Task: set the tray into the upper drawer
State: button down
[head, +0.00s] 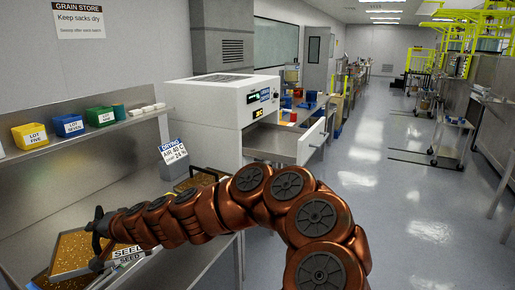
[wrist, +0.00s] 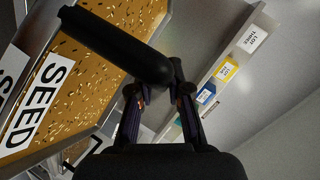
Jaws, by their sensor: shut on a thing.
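A shallow metal tray (head: 72,254) of golden grain with a white SEED label is at the lower left of the head view. In the wrist view the tray (wrist: 105,75) fills the upper left, tilted in the picture. My gripper (head: 100,226) is at its edge. In the wrist view my gripper (wrist: 160,92) is shut on the tray's black bar handle (wrist: 112,44). The upper drawer (head: 287,142) of the white cabinet (head: 215,110) is pulled out and its visible inside looks empty. My arm hides part of the cabinet's lower front.
Another grain tray (head: 196,181) lies on the steel bench (head: 80,195), partly behind my arm. A further tray edge (head: 42,279) shows under the held one. A shelf (head: 75,136) carries coloured lot bins (head: 68,126).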

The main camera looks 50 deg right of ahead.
aim_at(279, 143)
jog(key=k, duration=0.9)
jog(key=z, duration=0.7)
jog(key=i, duration=0.55)
jog(key=z, duration=0.65)
jog(key=i, duration=1.25)
jog(key=u, duration=0.65)
